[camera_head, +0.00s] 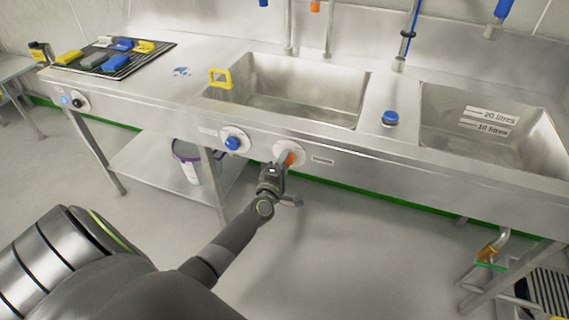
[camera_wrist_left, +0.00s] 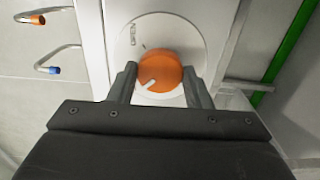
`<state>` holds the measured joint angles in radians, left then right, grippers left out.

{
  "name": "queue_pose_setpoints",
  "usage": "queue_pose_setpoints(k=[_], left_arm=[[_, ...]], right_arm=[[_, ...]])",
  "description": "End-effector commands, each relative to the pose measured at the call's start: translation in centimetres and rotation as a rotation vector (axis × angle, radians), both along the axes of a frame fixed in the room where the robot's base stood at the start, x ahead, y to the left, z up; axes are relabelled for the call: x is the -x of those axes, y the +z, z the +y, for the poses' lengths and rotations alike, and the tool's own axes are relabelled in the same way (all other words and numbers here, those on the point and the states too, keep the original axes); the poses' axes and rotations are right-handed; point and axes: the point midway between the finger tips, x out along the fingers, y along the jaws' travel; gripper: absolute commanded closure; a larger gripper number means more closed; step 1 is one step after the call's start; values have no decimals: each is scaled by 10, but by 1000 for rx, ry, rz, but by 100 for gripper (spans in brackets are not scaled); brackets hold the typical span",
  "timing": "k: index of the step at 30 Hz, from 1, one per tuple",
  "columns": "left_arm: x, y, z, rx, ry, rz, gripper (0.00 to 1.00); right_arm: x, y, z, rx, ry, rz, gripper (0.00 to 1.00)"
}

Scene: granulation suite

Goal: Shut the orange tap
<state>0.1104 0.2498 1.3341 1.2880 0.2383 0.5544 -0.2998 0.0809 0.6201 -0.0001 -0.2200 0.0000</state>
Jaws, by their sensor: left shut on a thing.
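The orange tap (camera_head: 291,158) is a round knob on a pale round plate on the front panel of the steel sink unit. In the left wrist view the orange tap (camera_wrist_left: 160,72) has a white pointer mark slanting to its lower left. My left gripper (camera_head: 282,168) reaches up to it from below. In the left wrist view my left gripper (camera_wrist_left: 160,85) has one finger on each side of the knob and is shut on it. My right gripper is not in view.
A blue knob (camera_head: 233,142) sits left of the orange tap on the same panel. A bucket (camera_head: 187,160) stands on the lower shelf. The floor in front is clear.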

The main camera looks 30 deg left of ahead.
Motion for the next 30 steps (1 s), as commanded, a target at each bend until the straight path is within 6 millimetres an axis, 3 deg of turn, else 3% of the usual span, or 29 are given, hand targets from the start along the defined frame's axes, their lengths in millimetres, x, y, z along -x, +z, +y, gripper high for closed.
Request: queue_pose_setpoints(k=[12,13,18,30], left_arm=[[1,-2,0,12,0,1,78],[1,-2,0,12,0,1,53],[1,-1,0,9,0,1,33],[10,-1,-2,8,0,1,33]], right_arm=[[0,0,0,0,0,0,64],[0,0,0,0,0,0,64],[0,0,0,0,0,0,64],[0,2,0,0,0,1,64]])
